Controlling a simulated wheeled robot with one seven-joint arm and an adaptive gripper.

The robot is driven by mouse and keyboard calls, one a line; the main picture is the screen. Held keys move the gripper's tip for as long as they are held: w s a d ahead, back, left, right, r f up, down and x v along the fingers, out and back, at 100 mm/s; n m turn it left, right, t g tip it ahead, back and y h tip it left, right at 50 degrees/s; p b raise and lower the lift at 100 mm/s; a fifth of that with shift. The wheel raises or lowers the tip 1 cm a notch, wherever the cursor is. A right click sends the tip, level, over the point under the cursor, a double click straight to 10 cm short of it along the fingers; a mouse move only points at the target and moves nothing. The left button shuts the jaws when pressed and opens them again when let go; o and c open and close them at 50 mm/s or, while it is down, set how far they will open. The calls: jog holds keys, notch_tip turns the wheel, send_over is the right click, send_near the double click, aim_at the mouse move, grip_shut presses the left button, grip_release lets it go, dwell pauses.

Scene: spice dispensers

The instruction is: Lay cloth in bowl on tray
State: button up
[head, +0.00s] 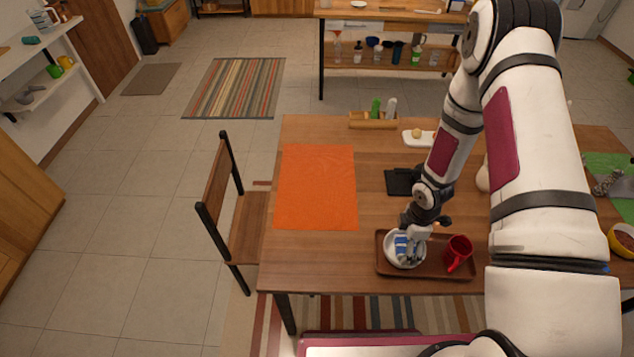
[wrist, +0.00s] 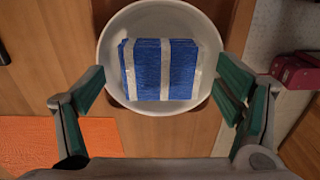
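The cloth (head: 402,245) is a folded blue piece with white stripes. It lies inside the white bowl (head: 391,257), and in the wrist view the cloth (wrist: 150,72) sits flat within the rim of the bowl (wrist: 122,30). The bowl stands on the left part of the brown tray (head: 430,273). My gripper (head: 411,236) is above the bowl, pointing down. In the wrist view my gripper (wrist: 162,90) has its fingers wide apart, one on each side of the bowl, with nothing between the pads. The gripper partly hides the bowl and cloth in the head view.
A red mug (head: 458,250) stands on the tray's right part, close to my gripper. A black flat item (head: 399,182) lies behind the tray. An orange placemat (head: 316,187) lies to the left. A white dish (head: 412,140) and a wooden caddy (head: 372,122) are farther back.

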notch_tip(320, 180, up, 34)
jog(key=w+m+t+h+b, duration=0.2)
jog(key=w+m+t+b, duration=0.1)
jog(key=m, duration=0.5)
jog(key=s+a+r+m+t+y+b, duration=0.2)
jog(key=s+a+r+m, duration=0.4)
jog(key=s+r+m, duration=0.3)
jog(key=s+r+b, duration=0.1)
jog(key=s+r, duration=0.2)
jog(key=shift+s+a+m+t, duration=0.15)
jog(key=shift+s+m+t, duration=0.1)
jog(key=shift+m+t, duration=0.05)
